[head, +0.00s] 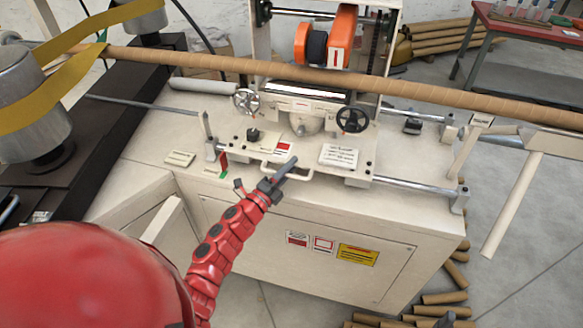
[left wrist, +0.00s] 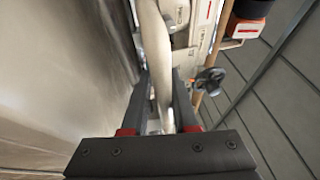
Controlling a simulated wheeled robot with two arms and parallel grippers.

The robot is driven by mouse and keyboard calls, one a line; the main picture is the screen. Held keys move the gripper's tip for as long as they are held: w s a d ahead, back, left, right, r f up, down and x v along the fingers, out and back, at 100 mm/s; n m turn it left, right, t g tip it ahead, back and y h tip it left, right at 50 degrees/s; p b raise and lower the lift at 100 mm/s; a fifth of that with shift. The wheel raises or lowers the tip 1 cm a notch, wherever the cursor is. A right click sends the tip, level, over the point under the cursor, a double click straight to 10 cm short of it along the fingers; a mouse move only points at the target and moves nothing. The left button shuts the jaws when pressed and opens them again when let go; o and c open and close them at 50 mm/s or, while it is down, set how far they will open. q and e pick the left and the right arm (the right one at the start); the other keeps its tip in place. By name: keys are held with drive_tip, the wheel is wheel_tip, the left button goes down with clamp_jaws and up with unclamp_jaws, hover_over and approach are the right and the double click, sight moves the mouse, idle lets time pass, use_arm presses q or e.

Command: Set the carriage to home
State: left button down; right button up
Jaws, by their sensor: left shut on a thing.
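The carriage (head: 313,147) is a cream plate with two handwheels, riding on steel rails along the front of the machine. A pale bar handle (head: 302,177) sticks out from its front edge. My left gripper (head: 287,168) is at this handle, with its fingers shut on it. In the left wrist view the pale handle (left wrist: 157,60) runs between the two dark fingers (left wrist: 163,105). A red tab (head: 223,159) stands at the carriage's left end, close above a small green mark (head: 222,173) on the machine bed. My right gripper is not in view.
A long brown paper tube (head: 230,66) crosses above the carriage. Yellow belts wrap a grey drum (head: 32,105) at the left. The lower rail (head: 415,187) is bare right of the carriage. Cut tubes (head: 445,298) lie on the floor at the lower right.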

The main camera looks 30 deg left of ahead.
use_arm(q)
drive_tip(key=c, duration=0.8)
unclamp_jaws()
drive_tip(key=shift+w+d+r, duration=0.1)
drive_tip(key=shift+d+r, duration=0.15)
drive_tip(key=shift+r, duration=0.45)
drive_tip(key=shift+c, duration=0.2)
drive_tip(key=shift+f, duration=0.2)
drive_tip(key=shift+a+f, duration=0.1)
drive_tip(key=shift+f, duration=0.15)
drive_tip(key=b+v, duration=0.2)
drive_tip(key=v, duration=1.5)
drive_tip(key=shift+s+b, duration=0.3)
drive_tip(key=shift+a, duration=0.1)
